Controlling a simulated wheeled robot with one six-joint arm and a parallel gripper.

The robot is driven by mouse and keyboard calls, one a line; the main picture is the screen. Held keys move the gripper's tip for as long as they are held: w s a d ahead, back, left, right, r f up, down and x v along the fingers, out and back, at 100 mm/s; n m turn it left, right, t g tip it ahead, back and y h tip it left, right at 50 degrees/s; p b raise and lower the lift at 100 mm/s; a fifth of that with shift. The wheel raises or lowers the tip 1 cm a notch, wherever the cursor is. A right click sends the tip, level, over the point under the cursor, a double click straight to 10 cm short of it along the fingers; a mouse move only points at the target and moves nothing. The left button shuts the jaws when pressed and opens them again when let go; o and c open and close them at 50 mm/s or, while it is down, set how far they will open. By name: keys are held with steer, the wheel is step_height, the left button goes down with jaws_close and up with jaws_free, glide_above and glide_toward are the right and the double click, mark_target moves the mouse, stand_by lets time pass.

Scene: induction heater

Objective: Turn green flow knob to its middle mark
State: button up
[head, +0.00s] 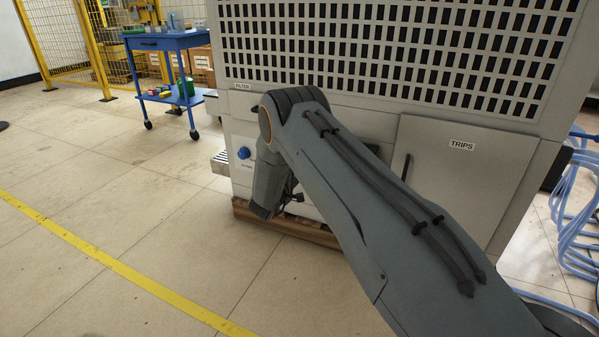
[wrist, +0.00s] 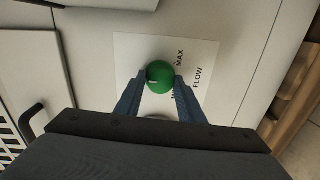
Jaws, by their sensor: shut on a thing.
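The green flow knob (wrist: 160,77) sits on a white label plate (wrist: 207,52) on the cabinet front in the wrist view. The plate reads MAX and FLOW; other lettering is partly hidden by my finger. A short pale pointer line shows on the knob, toward its left side in the picture. My gripper (wrist: 161,82) has its two blue fingers on either side of the knob, shut on it.
The cabinet has a blue knob (head: 244,153) left of my arm and a TRIPS door (head: 455,180) with a dark handle on the right. A blue cart (head: 165,42) stands back left. Pale blue hoses (head: 575,215) hang at right.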

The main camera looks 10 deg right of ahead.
steer(key=shift+f, duration=0.1)
stand_by(0.3)
steer(key=o, duration=1)
steer(key=shift+o, duration=0.2)
steer(key=p+v, duration=0.2)
steer(key=v, duration=0.5)
steer(key=shift+s+a+p, duration=0.25)
steer(key=shift+s+p, duration=0.1)
